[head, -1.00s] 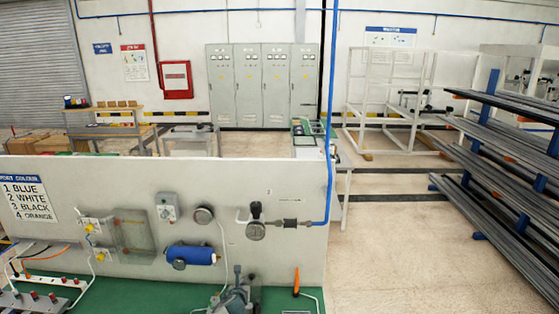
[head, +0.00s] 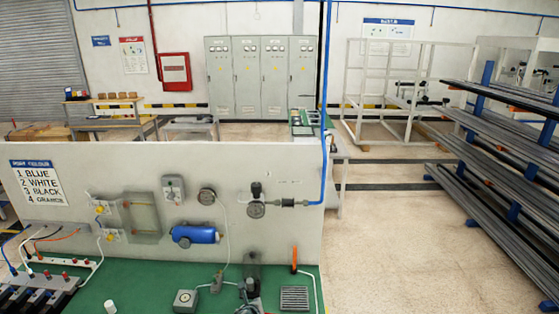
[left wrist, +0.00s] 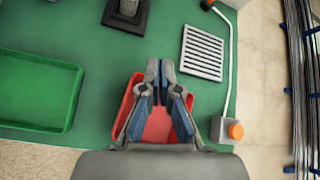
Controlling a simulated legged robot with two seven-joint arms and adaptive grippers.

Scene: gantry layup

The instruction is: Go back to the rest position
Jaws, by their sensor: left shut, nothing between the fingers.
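My left gripper (left wrist: 160,68) is in the left wrist view, its fingers together and empty. It is over a red tray (left wrist: 158,124) on the green bench top (left wrist: 100,60); the gripper hides part of the tray. In the head view only a small grey part, likely of this gripper, shows at the bottom edge. My right gripper is in neither view.
A green tray (left wrist: 38,92) lies left of the gripper. A dark post (head: 252,272) stands before the wall panel (head: 270,180). Bar racks (head: 500,170) stand right; the floor between is clear.

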